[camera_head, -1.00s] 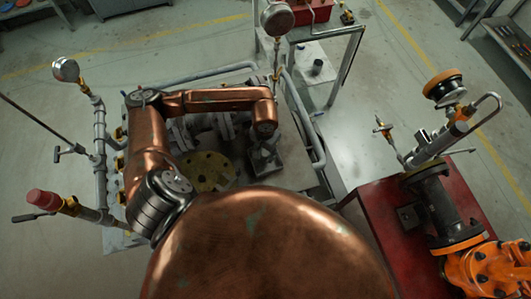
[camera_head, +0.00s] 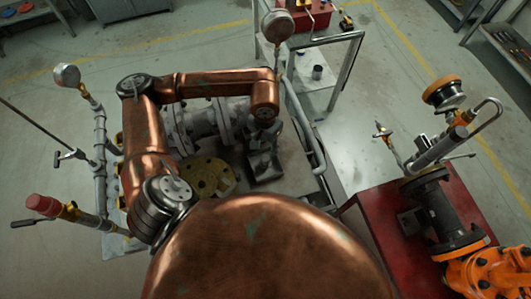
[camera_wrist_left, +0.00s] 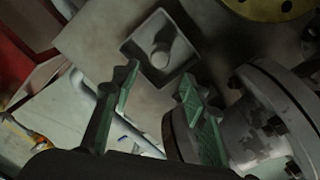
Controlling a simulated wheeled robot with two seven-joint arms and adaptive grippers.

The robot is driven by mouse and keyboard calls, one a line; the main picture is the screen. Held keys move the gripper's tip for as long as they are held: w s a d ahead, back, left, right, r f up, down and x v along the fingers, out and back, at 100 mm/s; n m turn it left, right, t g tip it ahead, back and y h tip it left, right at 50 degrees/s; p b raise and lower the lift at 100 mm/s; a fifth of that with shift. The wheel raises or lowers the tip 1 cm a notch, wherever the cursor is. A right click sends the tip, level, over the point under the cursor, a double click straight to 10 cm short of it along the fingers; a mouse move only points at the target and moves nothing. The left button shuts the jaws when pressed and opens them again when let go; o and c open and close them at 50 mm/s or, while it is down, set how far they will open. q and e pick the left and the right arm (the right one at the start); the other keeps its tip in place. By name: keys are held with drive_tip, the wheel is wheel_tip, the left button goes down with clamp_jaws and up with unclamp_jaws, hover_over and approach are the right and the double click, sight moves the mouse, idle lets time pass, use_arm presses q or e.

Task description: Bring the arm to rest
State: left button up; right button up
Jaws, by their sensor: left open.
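My copper left arm reaches over the bench (camera_head: 318,190), its wrist bent down at the bench's right part. My left gripper (camera_head: 264,143) hangs below the wrist, dark and partly hidden in the head view. In the left wrist view the gripper (camera_wrist_left: 157,84) has its two green-grey fingers spread with nothing between them. A grey square tray-like part with a round post (camera_wrist_left: 163,55) lies just beyond the fingertips, apart from them as far as I can tell. Grey flanged pipework (camera_wrist_left: 255,120) shows right of the fingers; it is also on the bench (camera_head: 200,122). My right gripper is out of view.
A yellow flange disc (camera_head: 208,176) lies on the bench. Pipes with a gauge (camera_head: 67,75) and a red-capped fitting (camera_head: 43,204) stand at left. Another gauge (camera_head: 278,24) rises behind. A red stand (camera_head: 385,225) with orange-ended pipework is at right. Open floor lies behind.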

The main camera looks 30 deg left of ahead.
sight(265, 158)
use_arm(q)
wheel_tip(265, 158, up, 2)
drive_tip(key=shift+f, duration=0.1)
idle(0.4)
wheel_tip(265, 158, down, 12)
drive_tip(key=shift+f, duration=0.2)
drive_tip(key=shift+w+r, duration=0.1)
drive_tip(key=shift+r, duration=0.95)
drive_tip(key=shift+f, duration=0.1)
